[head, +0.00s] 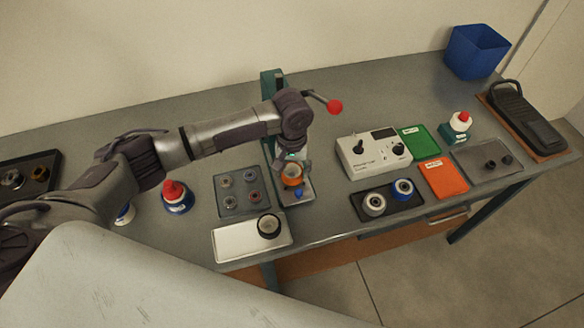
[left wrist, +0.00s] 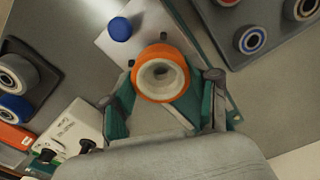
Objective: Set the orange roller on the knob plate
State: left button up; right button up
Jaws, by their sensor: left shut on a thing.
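The orange roller (head: 291,180), an orange ring with a pale hollow core, is between the fingers of my left gripper (head: 292,171). In the left wrist view the roller (left wrist: 160,73) sits between the two fingertips (left wrist: 165,84), its open end facing the camera. A pale plate with a blue knob (head: 298,193) lies under and in front of it; the plate (left wrist: 140,17) and knob (left wrist: 121,29) also show in the left wrist view. The roller is beside the knob, over the plate's inner part. Whether it touches the plate is hidden. My right gripper is in neither view.
A teal press column (head: 269,84) and a red ball lever (head: 334,106) stand close to my left wrist. A tray of small rollers (head: 229,207) and a white tray (head: 225,243) lie left. A dark roller tray (head: 402,211) and a control box (head: 357,160) lie right.

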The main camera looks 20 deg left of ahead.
aim_at(292, 172)
pick_arm(q)
jog(key=shift+f, duration=0.6)
jog(key=o, duration=1)
notch_tip(292, 172, up, 6)
jog(key=p, duration=0.6)
jog(key=shift+r+p, duration=0.15)
jog(key=shift+p, duration=0.25)
notch_tip(292, 172, up, 2)
jog(key=shift+p, duration=0.65)
notch_tip(292, 172, up, 3)
jog(key=shift+f, duration=0.1)
jog(key=shift+f, duration=0.1)
